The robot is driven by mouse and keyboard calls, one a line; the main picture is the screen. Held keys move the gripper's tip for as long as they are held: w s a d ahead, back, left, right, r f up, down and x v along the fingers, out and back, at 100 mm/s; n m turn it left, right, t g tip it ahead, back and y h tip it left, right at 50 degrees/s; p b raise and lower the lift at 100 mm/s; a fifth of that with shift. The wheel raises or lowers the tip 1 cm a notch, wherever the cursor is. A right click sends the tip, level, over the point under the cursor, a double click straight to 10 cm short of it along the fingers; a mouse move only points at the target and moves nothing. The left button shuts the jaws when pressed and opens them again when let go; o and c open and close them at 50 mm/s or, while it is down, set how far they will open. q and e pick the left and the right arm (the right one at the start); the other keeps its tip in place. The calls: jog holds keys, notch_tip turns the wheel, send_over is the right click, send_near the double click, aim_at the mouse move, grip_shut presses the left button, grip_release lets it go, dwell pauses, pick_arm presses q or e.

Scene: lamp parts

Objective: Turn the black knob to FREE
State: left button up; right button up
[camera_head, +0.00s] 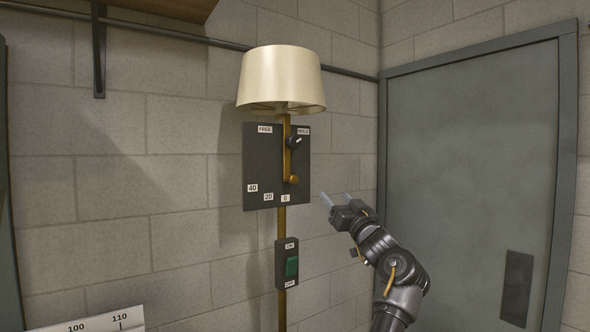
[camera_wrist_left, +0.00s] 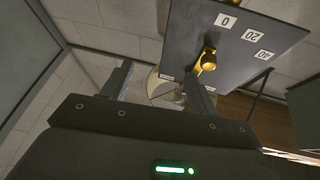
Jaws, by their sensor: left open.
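The black knob (camera_head: 294,142) sits on the upper right of a dark panel (camera_head: 258,165). Its white mark points up and right towards the HOLD label (camera_head: 304,131). The FREE label (camera_head: 265,129) is at the panel's upper left. My left gripper (camera_head: 338,199) is open and empty, to the right of the panel and below the knob, apart from both. In the left wrist view, the panel (camera_wrist_left: 218,38) is seen upside down beyond the open fingers (camera_wrist_left: 160,70). I cannot make out the black knob there. My right gripper is not in view.
A brass arm with a brass knob (camera_head: 292,180) hangs in front of the panel, close to the black knob. A cream lampshade (camera_head: 281,78) is above. A grey door (camera_head: 470,170) stands right.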

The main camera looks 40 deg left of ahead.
aim_at(296, 145)
pick_arm(q)
jog(key=s+a+r+n+g+y, duration=0.15)
jog(key=s+r+n+g, duration=0.3)
jog(key=s+r, duration=0.5)
jog(key=p+x, duration=0.2)
jog(key=x, duration=0.1)
jog(key=w+p+x, duration=0.1)
jog(key=p+x, duration=0.1)
jog(key=x, duration=0.2)
jog(key=w+d+r+p+x, duration=0.1)
jog(key=p+x, duration=0.2)
jog(key=x, duration=0.1)
jog(key=shift+a+r, duration=0.15)
jog(key=shift+w+a+r, duration=0.1)
jog(key=shift+w+a, duration=0.1)
jog(key=shift+a, duration=0.25)
jog(key=c, duration=1)
